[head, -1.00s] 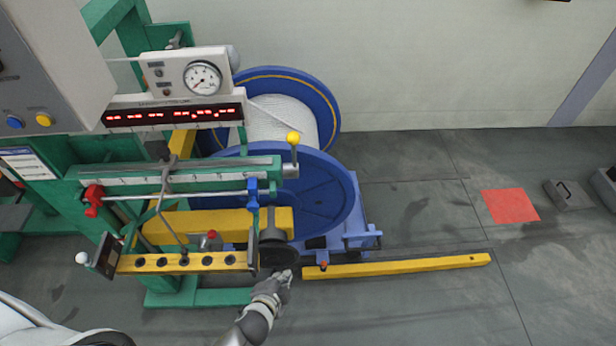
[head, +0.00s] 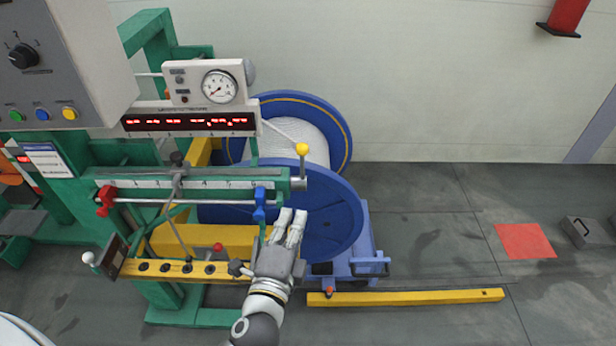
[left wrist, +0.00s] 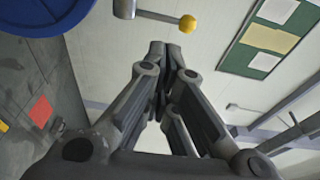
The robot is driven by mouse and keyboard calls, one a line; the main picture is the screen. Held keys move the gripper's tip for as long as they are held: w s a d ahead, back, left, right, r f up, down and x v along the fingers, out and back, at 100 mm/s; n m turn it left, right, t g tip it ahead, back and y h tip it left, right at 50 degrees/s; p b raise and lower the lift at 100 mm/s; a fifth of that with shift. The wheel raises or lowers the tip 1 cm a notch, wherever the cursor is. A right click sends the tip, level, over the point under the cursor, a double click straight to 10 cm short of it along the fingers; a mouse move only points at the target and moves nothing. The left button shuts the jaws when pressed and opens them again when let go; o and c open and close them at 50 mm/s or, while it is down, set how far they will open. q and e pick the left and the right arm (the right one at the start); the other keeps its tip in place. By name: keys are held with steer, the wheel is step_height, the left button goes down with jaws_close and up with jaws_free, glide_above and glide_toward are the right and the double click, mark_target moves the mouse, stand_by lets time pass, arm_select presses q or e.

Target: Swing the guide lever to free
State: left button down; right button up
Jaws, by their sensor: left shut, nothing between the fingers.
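A lever with a yellow ball knob (head: 302,150) stands upright at the right end of the green traverse beam (head: 230,182); it looks like the guide lever. In the left wrist view, the yellow knob (left wrist: 187,24) and its thin rod show just beyond my fingertips, to the upper right. My left gripper (head: 290,217) is shut and empty, below the lever and apart from it, in front of the blue reel. Its fingers (left wrist: 166,48) are together in the left wrist view. My right gripper is not in view.
Red (head: 105,200) and blue (head: 260,203) clamps sit on the rod below the beam. A large blue reel (head: 330,215) stands behind my left gripper. A yellow floor bar (head: 405,297) lies to the right. A gauge box (head: 205,84) is above the beam; open floor lies right.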

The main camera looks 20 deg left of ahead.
arm_select(q)
steer(key=w+a+r+p, duration=0.1)
steer(key=w+p, duration=0.2)
steer(key=w, duration=1)
steer(key=shift+w+a+p, duration=0.2)
steer(key=shift+w+p, duration=0.15)
steer(key=shift+w, duration=0.05)
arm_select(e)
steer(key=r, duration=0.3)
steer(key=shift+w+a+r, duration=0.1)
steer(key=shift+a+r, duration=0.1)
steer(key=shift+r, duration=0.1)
